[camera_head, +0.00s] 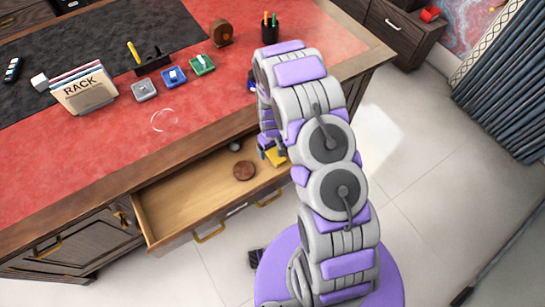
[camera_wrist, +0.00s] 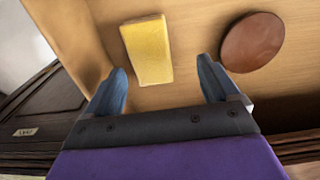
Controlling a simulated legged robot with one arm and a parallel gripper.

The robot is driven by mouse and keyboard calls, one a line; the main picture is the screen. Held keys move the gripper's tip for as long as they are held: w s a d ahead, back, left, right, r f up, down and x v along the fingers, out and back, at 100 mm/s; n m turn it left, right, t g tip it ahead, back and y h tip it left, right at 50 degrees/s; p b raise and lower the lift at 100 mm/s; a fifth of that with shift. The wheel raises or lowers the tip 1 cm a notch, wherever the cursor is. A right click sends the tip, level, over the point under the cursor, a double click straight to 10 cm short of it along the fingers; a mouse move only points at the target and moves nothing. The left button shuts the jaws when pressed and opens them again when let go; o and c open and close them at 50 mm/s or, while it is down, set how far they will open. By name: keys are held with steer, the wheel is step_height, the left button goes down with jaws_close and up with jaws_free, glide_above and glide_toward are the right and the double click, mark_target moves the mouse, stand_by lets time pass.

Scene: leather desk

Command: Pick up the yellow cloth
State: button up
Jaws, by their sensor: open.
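The yellow cloth (camera_wrist: 147,50) lies flat on the wooden bottom of the open drawer in the wrist view. It looks like a folded rectangle. In the head view only part of the cloth (camera_head: 277,157) shows beside my arm. My gripper (camera_wrist: 165,84) is open and empty, with its two blue fingers spread apart. The cloth is ahead of the fingers and roughly between them, slightly nearer the left finger. In the head view my arm hides most of the gripper, which hangs over the drawer's right end.
The open drawer (camera_head: 165,212) also holds a round brown disc (camera_wrist: 252,42), right of the cloth in the wrist view. The drawer walls stand around both. On the red desk top (camera_head: 120,140) are a rack (camera_head: 85,92), small coloured blocks and a pen cup (camera_head: 270,30).

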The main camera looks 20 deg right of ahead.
mark_target(275, 154)
steer(key=f, duration=0.1)
steer(key=d+f, duration=0.1)
steer(key=d+f+b, duration=0.1)
steer(key=f, duration=0.1)
steer(key=shift+d, duration=0.2)
steer(key=shift+a, duration=0.5)
steer(key=shift+c, duration=0.8)
steer(key=shift+a, duration=0.35)
steer(key=c, duration=0.3)
steer(key=shift+d, duration=0.7)
steer(key=c, duration=0.7)
steer(key=shift+a+r, duration=0.1)
steer(key=shift+a, duration=0.3)
steer(key=shift+a+r, duration=0.1)
steer(key=shift+r, duration=0.15)
steer(key=shift+r+p, duration=1.2)
steer(key=shift+r, duration=3.45)
